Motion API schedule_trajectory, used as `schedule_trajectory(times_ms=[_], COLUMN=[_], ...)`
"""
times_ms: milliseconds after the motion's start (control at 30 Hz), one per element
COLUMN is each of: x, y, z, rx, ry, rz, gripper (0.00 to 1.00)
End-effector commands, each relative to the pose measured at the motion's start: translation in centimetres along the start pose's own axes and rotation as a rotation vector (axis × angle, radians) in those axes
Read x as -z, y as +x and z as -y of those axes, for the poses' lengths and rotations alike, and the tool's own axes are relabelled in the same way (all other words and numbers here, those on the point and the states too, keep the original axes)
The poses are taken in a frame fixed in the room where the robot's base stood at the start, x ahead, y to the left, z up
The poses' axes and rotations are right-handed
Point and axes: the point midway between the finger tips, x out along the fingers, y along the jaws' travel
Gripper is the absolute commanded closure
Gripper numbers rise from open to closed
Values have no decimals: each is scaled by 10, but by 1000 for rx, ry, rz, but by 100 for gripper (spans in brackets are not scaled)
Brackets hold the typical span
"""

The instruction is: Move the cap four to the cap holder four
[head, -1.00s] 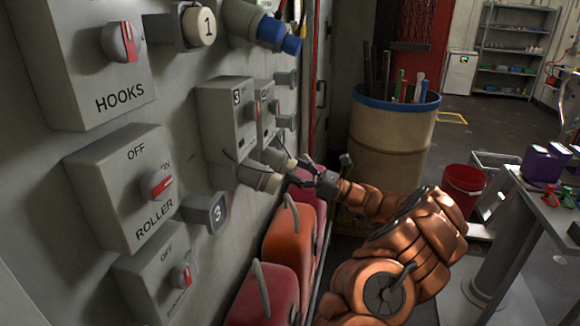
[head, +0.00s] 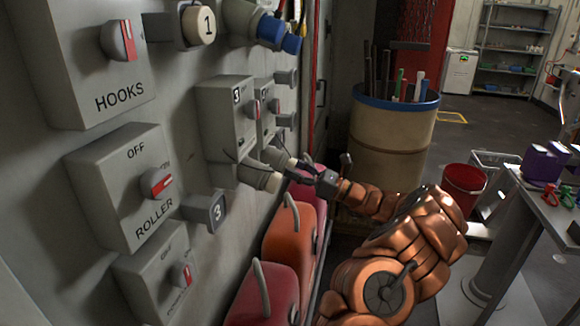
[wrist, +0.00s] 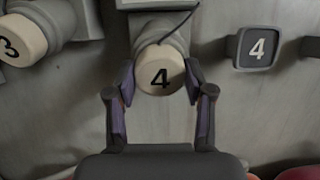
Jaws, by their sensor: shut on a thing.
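Cap four (wrist: 160,77) is a cream round cap marked "4" in the wrist view. It sits on the end of a grey socket on the wall panel. My gripper (wrist: 160,90) has one finger on each side of the cap and is shut on it. In the head view my gripper (head: 306,170) reaches the panel from the right, and the cap there is mostly hidden behind the fingers. Cap holder four (wrist: 257,48), a dark square holder marked "4", is on the wall right of the cap in the wrist view, apart from it.
Cap three (wrist: 22,40) is close on the left in the wrist view. A thin dark cable (wrist: 178,27) hangs over the socket. In the head view, red and orange canisters (head: 289,229) stand below, and a blue-rimmed barrel (head: 391,143) stands behind my arm.

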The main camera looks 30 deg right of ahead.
Motion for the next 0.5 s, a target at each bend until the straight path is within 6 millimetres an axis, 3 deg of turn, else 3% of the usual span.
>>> schedule_trajectory(times_ms=[500], x=[0], y=[-13], z=[0], rx=[0], ry=[0], rz=[1], gripper=[100])
